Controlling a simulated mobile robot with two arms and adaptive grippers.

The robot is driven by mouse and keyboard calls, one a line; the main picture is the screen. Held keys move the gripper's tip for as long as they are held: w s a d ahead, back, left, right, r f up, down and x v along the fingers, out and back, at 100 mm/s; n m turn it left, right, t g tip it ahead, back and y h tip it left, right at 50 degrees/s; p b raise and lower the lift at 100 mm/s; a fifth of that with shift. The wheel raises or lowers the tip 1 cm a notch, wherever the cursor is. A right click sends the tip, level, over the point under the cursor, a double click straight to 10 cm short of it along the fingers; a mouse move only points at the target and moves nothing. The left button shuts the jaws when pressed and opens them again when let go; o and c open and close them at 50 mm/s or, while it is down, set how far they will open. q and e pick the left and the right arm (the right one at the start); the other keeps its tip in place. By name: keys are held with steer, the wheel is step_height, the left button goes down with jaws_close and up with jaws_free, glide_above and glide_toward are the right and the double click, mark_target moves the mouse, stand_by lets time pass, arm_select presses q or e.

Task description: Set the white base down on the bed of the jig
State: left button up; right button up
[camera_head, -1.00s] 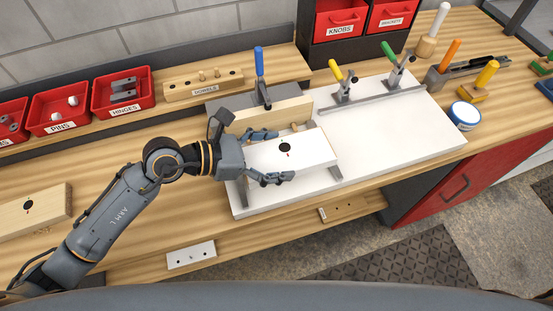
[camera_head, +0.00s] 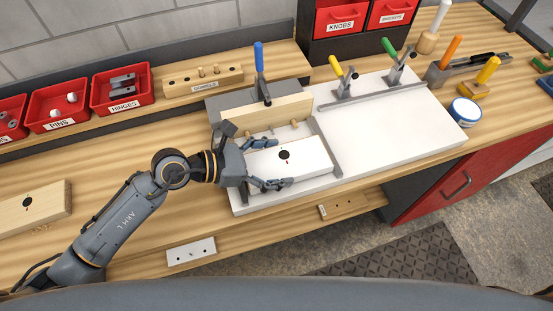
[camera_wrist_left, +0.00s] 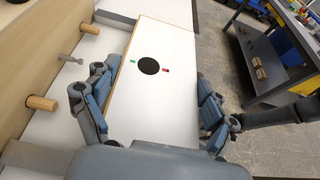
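The white base (camera_head: 305,154), a flat board with a dark round hole and small red and green marks, is low over the left part of the white jig bed (camera_head: 385,140). Whether its underside touches the bed cannot be told. My left gripper (camera_head: 268,164) has one finger along each long side of the base, and the fingers appear to press on it. In the left wrist view, the base (camera_wrist_left: 150,100) lies between the blue finger pads (camera_wrist_left: 153,97). A strip of bed shows between the base and the upright wooden board (camera_head: 268,112) with pegs. My right gripper is not in view.
Blue (camera_head: 259,62), yellow (camera_head: 337,70) and green (camera_head: 389,47) handled clamps stand along the jig's back. A grey bar (camera_head: 327,147) crosses the bed just right of the base. The bed's right part is clear. Red bins (camera_head: 122,90) stand behind left.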

arm_select(q)
steer(key=o, duration=0.3)
steer(key=shift+r, duration=0.1)
steer(key=shift+r+p, duration=0.3)
steer(key=shift+p, duration=0.05)
steer(key=shift+r+p, duration=0.5)
steer(key=shift+r, duration=0.05)
steer(key=shift+s+a+f+b, duration=0.2)
steer(key=shift+a+b, duration=0.45)
steer(key=shift+a, duration=0.15)
steer(key=b+v, duration=0.2)
steer(key=v, duration=0.7)
steer(key=shift+s+a+r+b, duration=0.1)
steer(key=shift+a+r+b, duration=0.1)
steer(key=shift+b, duration=0.2)
steer(key=shift+s+a+r, duration=0.1)
steer(key=shift+a+r, duration=0.2)
steer(key=shift+r, duration=0.05)
